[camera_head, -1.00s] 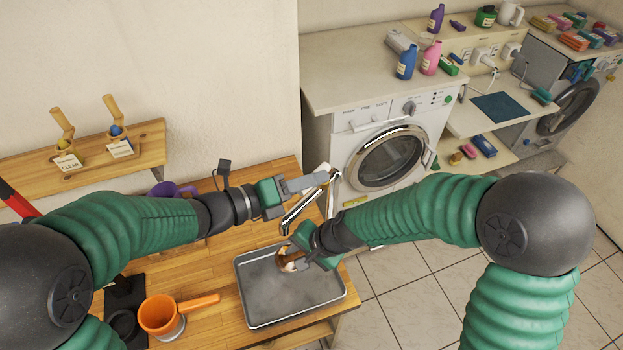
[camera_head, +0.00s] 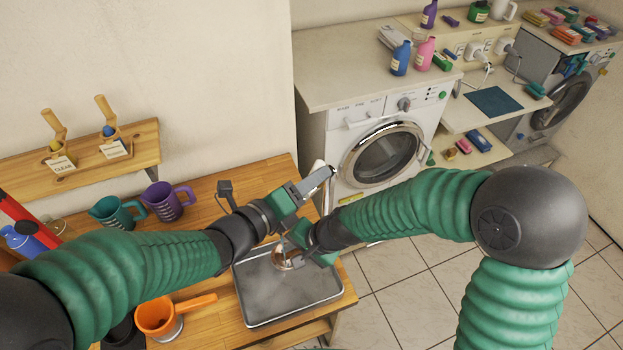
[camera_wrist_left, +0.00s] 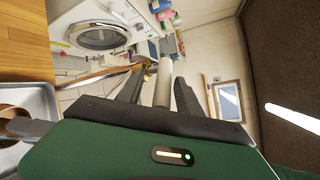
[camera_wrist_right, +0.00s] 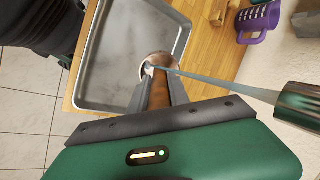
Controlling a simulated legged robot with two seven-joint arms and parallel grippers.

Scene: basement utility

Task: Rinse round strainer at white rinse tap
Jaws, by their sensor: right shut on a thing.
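My right gripper (camera_head: 293,252) is shut on the brown handle (camera_wrist_right: 158,92) of the round strainer (camera_head: 288,262), held above the grey metal tray (camera_head: 270,307). The strainer's round bowl (camera_wrist_right: 150,62) shows beyond the fingertips in the right wrist view, partly hidden. A thin bluish stream of water (camera_wrist_right: 215,80) runs from the tap spout (camera_wrist_right: 303,103) to the bowl. My left gripper (camera_head: 318,181) is at the white tap (camera_head: 322,203). In the left wrist view its fingers stand apart on either side of a pale cylindrical part (camera_wrist_left: 163,82), with gaps showing.
An orange jug (camera_head: 160,316), a teal jug (camera_head: 115,214) and a purple jug (camera_head: 167,200) stand on the wooden table (camera_head: 222,290). A wooden shelf (camera_head: 75,170) is at left. A washing machine (camera_head: 385,150) stands beyond the tap, with tiled floor at right.

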